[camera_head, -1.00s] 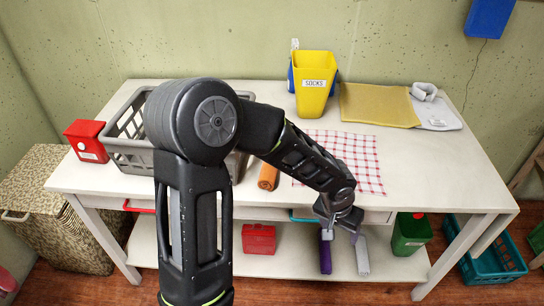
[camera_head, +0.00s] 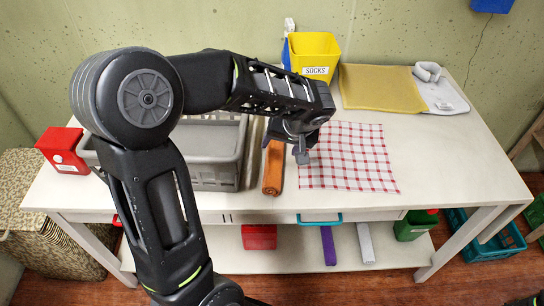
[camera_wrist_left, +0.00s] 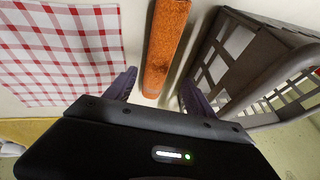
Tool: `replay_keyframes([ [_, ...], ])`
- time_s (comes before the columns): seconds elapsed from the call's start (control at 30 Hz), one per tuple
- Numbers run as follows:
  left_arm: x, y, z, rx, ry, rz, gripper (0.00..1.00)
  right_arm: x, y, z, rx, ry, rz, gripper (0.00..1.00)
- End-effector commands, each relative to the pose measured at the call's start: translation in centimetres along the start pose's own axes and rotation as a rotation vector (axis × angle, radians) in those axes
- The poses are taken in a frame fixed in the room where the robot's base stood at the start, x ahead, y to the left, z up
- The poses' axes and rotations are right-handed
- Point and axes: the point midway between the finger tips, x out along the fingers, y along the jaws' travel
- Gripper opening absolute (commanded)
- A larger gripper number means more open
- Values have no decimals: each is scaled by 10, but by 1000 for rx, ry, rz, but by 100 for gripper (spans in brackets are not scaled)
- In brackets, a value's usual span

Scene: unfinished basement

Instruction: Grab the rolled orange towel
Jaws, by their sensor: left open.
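The rolled orange towel (camera_head: 273,172) lies on the white table between the grey basket and the red checked cloth, pointing away from me. It also shows in the left wrist view (camera_wrist_left: 165,45), where it runs between the two fingers, its lower part close to the gripper body. My left gripper (camera_head: 288,148) is open and above the towel's far part; in the left wrist view its fingers (camera_wrist_left: 154,92) stand one on each side of the towel's line. I cannot tell the exact height between them. My right gripper is not in view.
The grey basket (camera_head: 215,187) stands close to the towel's left. The checked cloth (camera_head: 345,160) lies flat on its right. The yellow SOCKS bin (camera_head: 315,55) and a yellow mat (camera_head: 380,90) are at the back. The table's right front is clear.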

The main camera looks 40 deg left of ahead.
Motion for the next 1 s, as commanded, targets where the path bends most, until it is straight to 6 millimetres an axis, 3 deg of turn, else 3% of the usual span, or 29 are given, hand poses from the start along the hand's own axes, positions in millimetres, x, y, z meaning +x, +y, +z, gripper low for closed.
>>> replay_keyframes([
  [0.27, 25, 0, 1, 0, -3, 0, 63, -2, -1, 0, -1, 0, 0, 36],
  [0.67, 32, 0, 0, 2, -3, -2, 63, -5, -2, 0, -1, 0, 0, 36],
  [1.0, 75, 2, 0, 2, -3, -1, 63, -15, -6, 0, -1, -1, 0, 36],
])
